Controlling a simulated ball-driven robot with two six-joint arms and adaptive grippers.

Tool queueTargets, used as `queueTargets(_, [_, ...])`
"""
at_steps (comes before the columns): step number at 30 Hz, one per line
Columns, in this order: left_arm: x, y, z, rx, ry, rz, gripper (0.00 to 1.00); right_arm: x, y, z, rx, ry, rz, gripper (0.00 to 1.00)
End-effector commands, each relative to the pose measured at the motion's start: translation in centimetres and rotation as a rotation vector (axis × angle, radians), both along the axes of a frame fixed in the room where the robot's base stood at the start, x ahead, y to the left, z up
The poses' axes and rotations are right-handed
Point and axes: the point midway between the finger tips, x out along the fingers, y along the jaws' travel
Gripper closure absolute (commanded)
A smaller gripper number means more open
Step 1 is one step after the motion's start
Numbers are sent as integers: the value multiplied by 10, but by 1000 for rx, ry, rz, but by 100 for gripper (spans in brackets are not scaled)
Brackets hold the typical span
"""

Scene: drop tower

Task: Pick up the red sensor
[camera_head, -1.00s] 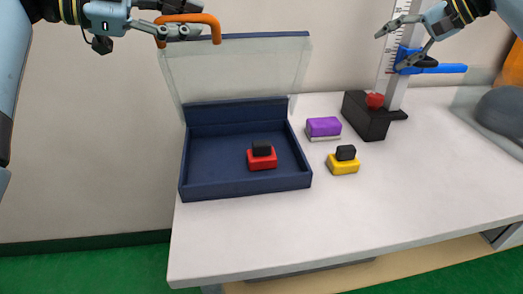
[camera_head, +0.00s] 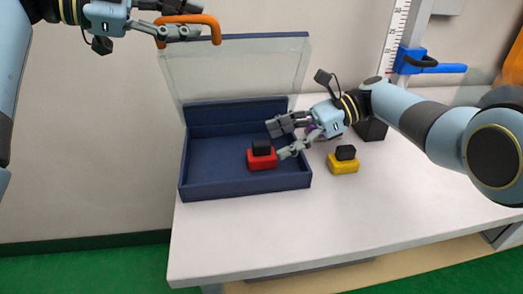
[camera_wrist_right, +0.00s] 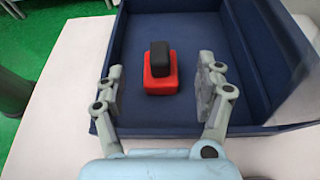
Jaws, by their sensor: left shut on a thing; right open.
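The red sensor (camera_head: 262,162), a red block with a black top, sits inside the open blue case (camera_head: 245,189), on its floor. It also shows in the right wrist view (camera_wrist_right: 160,82), ahead of and between my right fingers. My right gripper (camera_head: 280,141) is open and empty, just to the right of the sensor; in the right wrist view its fingers (camera_wrist_right: 160,90) stand wide apart. My left gripper (camera_head: 180,32) is shut on the orange handle (camera_head: 214,24) of the case's raised clear lid (camera_head: 240,70).
A yellow block with a black top (camera_head: 343,166) stands on the white table (camera_head: 250,235), right of the case and below my right arm. My right arm mostly hides a purple block and partly hides a black box (camera_head: 373,130). A blue clamp (camera_head: 410,62) is on the ruled tower behind.

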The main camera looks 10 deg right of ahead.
Motion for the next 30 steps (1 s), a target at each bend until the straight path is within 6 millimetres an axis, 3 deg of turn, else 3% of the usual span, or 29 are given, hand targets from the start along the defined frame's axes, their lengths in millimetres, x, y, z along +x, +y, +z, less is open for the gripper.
queueTargets(10, [0, 0, 0, 1, 0, 1, 100, -1, 42, -18, 0, -2, 1, 29])
queueTargets(18, [0, 0, 0, 1, 0, 1, 100, -1, 46, -21, -1, -3, 0, 30])
queueTargets(30, [0, 0, 0, 1, 0, 1, 100, -1, 46, -21, -1, -2, 0, 82])
